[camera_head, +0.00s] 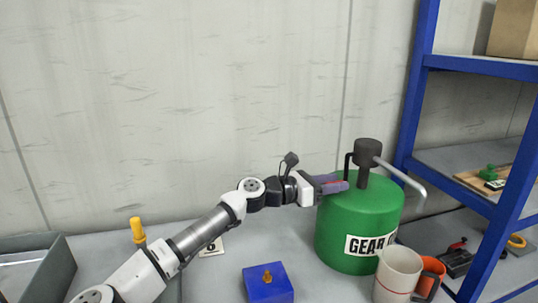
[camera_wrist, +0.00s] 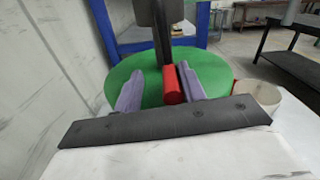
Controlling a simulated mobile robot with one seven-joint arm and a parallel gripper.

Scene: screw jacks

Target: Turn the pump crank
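A green drum (camera_head: 358,228) labelled "GEAR" stands at the right of the bench. On top is a dark pump head (camera_head: 368,150) with a grey spout. A thin black crank (camera_head: 347,165) bends down from the head's left side. Its red grip (camera_wrist: 173,85) shows in the wrist view. My gripper (camera_head: 340,183) is over the left part of the drum top. In the wrist view its two purple fingers (camera_wrist: 160,72) are apart, with the red grip between them. The grip is close to the right finger, with a clear gap to the left one. Whether the right finger touches it, I cannot tell.
A white mug (camera_head: 398,273) and an orange mug (camera_head: 430,278) stand in front of the drum. A blue block (camera_head: 268,286) is at the front middle. A blue shelf (camera_head: 420,90) rises at the right. A grey bin (camera_head: 55,270) is at the left.

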